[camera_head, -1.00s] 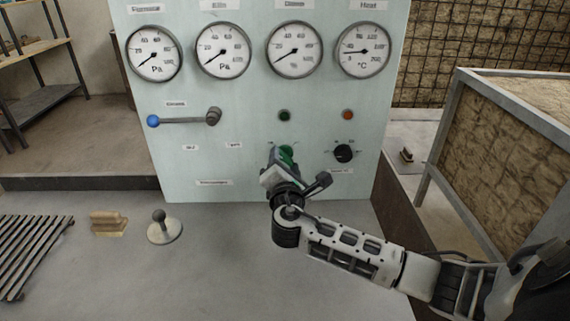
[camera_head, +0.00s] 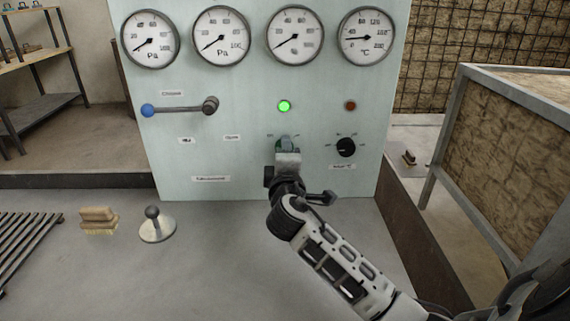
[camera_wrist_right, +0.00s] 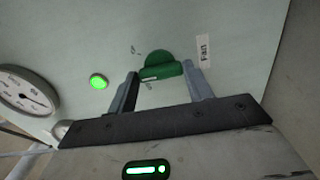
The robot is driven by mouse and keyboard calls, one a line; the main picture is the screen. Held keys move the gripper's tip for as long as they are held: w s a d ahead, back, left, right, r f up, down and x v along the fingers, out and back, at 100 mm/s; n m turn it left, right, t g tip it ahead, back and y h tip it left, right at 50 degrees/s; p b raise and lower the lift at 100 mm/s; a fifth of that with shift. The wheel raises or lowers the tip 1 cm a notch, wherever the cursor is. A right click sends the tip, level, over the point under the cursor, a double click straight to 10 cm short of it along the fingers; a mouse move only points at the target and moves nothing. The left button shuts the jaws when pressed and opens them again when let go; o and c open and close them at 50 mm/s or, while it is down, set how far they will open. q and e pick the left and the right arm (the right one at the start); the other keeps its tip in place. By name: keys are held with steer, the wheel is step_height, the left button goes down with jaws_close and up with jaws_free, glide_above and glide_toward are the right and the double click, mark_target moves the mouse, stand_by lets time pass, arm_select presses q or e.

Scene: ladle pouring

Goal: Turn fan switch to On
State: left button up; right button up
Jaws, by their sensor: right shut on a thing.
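The fan switch, a green rotary knob (camera_wrist_right: 160,66), sits on the pale green control panel (camera_head: 225,160), beside a label reading "Fan" (camera_wrist_right: 204,51) in the right wrist view. My right gripper (camera_head: 287,145) is at the knob and hides most of it in the head view. In the right wrist view its two fingers (camera_wrist_right: 164,80) are on either side of the knob, shut on it. The green lamp (camera_head: 284,106) above the switch is lit; it also glows in the right wrist view (camera_wrist_right: 98,81). My left gripper is not in view.
A black knob (camera_head: 346,148) is right of my gripper, under a dull red-brown lamp (camera_head: 350,106). A blue-ended lever (camera_head: 180,109) is at left, below several gauges (camera_head: 221,36).

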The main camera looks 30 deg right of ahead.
arm_select(q)
steer(key=b, duration=0.1)
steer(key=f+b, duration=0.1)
steer(key=b, duration=0.1)
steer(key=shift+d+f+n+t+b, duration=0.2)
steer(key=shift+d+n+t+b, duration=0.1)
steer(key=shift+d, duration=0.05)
arm_select(e)
steer(key=m, duration=0.8)
steer(key=shift+f, duration=0.1)
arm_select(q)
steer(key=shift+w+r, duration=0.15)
arm_select(e)
steer(key=shift+m, duration=0.3)
steer(key=o, duration=1)
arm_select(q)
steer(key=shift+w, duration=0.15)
